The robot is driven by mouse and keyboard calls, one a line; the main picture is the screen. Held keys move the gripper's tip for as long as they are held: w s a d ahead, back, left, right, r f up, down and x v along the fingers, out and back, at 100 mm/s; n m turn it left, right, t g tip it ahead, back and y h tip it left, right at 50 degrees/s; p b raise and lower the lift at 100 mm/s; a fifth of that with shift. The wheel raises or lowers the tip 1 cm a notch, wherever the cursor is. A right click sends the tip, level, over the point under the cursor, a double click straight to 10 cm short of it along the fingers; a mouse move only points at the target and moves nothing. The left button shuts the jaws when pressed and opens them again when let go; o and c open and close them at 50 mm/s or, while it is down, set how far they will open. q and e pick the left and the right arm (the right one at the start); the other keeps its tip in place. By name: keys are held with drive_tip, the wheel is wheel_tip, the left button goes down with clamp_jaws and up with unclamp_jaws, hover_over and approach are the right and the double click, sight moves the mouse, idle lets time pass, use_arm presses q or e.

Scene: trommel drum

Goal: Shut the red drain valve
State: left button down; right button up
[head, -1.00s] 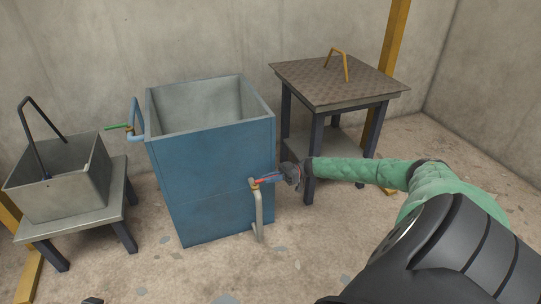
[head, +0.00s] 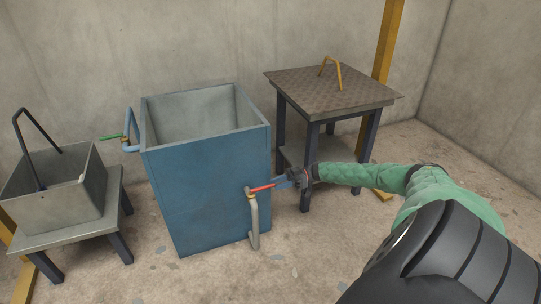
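The red drain valve handle (head: 262,188) sits on top of a bent pale pipe (head: 254,222) at the lower right front of the blue tank (head: 205,205). The handle points right, roughly level, across the line of the downward pipe. My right gripper (head: 283,182) is just right of the handle's free end, with its bluish fingertips towards it. More of the red handle shows bare than before. The fingers are too small to tell whether they are open or whether they touch the tip. My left gripper is not in view.
A green-handled valve (head: 113,137) is on the tank's left side. A grey bin (head: 55,192) with a black handle stands on a low table (head: 75,235) at left. A dark-topped table (head: 333,92) with a yellow handle stands behind my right arm. The floor in front is mostly clear.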

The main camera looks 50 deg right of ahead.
drive_tip(key=shift+v, duration=1.1)
